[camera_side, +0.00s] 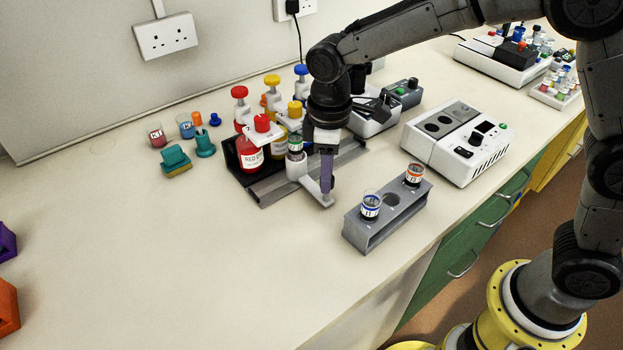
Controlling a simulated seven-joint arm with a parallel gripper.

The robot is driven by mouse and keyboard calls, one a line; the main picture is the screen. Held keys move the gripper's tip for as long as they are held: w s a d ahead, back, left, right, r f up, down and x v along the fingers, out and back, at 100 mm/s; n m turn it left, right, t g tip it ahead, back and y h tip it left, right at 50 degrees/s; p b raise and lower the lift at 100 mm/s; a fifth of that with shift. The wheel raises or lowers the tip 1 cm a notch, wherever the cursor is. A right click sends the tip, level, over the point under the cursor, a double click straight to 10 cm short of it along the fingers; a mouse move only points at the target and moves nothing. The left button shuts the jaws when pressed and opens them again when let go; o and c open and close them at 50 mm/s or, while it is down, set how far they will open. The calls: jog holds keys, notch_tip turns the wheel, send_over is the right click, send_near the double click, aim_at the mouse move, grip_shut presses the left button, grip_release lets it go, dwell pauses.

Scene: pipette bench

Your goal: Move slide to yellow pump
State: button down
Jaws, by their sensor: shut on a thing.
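The slide (297,169) is a white carrier with an arm reaching toward the near side, on a dark rail (271,190) in front of the pump bottles. A small glass cup with a green band (295,146) sits in it. My gripper (327,190) points down and is shut on the slide's near end. The yellow pump (294,112) tops an amber bottle (279,147) behind the cup, which partly covers it. The slide stands in front of that bottle, slightly to its right. My gripper hides what is just right of the yellow pump.
A red-pump bottle (249,156) stands left of the yellow one. A grey rack (364,234) with two cups is close on the near right. A white device (455,142) stands further right. Teal blocks (175,161) and small cups lie at left.

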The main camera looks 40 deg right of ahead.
jog(key=shift+d+r, duration=0.1)
jog(key=c, duration=0.6)
grip_release()
jog(key=shift+o, duration=0.2)
notch_tip(320, 180, up, 14)
